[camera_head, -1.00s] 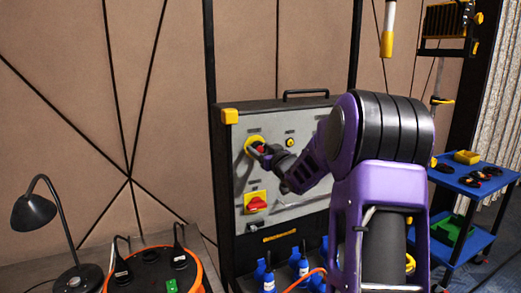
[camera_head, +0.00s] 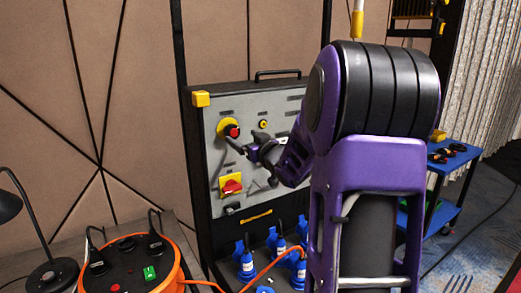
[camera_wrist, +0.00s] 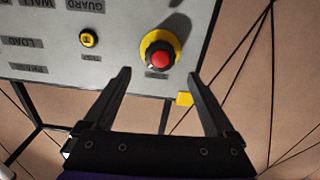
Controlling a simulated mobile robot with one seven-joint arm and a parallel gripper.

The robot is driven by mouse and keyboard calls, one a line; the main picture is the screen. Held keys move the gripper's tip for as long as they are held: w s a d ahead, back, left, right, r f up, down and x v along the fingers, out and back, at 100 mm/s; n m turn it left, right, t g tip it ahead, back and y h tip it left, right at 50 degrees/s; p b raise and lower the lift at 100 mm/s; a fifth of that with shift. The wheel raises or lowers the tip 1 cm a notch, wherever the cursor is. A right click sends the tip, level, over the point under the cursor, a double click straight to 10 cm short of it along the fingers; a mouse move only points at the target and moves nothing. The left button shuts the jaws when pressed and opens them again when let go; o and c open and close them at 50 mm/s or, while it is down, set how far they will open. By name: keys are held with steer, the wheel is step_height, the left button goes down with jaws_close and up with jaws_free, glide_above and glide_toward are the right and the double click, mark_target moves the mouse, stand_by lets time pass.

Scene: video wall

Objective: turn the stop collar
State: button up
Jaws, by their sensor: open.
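The stop collar (camera_head: 222,124) is a yellow ring around a red stop button (camera_head: 232,131), at the upper left of the grey panel. The wrist view shows the collar (camera_wrist: 146,43) with the red button (camera_wrist: 158,57) in its middle, upper centre. My gripper (camera_head: 238,154) is open and empty, a little below and right of the button in the head view. In the wrist view my gripper (camera_wrist: 160,74) has its fingers spread left and right, with the collar just beyond the gap between the tips. No contact shows. How far the tips stand from the panel is unclear.
The panel (camera_head: 212,152) also has a red-and-yellow rotary switch (camera_head: 231,186) below the collar and a small yellow button (camera_head: 263,124) to its right. A yellow corner block (camera_head: 201,99) sits at its top left. An orange cable reel (camera_head: 135,270) stands front left.

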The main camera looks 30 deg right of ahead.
steer(key=s, duration=1)
steer(key=shift+d, duration=0.15)
